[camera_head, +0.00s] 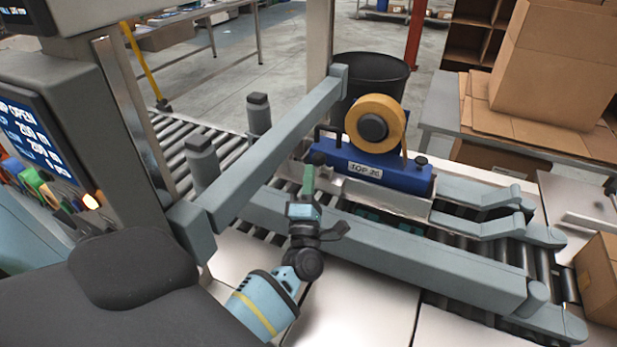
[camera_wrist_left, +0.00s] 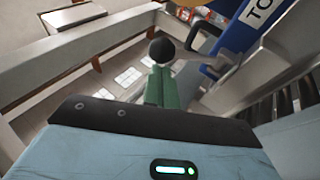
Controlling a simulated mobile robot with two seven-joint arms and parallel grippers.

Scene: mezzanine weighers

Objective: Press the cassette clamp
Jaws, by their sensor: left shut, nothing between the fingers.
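The blue tape cassette (camera_head: 385,168), labelled "TOP 26", carries a tan tape roll (camera_head: 392,108) and sits over the roller conveyor. A small black round knob (camera_head: 317,158) stands by its left end; it also shows in the left wrist view (camera_wrist_left: 168,50). I cannot tell for certain that this knob is the clamp. My left gripper (camera_head: 308,180) is shut and empty, its green fingertips close to this knob. The fingers (camera_wrist_left: 162,88) overlap the knob's lower side in the wrist view; whether they touch is unclear. Another black knob (camera_head: 421,160) is at the cassette's right end. My right gripper is out of view.
Grey side rails (camera_head: 390,255) run along both sides of the conveyor near the gripper. A screen housing (camera_head: 35,135) stands at left. A black bin (camera_head: 375,75) is behind the cassette. Cardboard boxes (camera_head: 555,65) are at upper right. White panels (camera_head: 355,305) lie in front.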

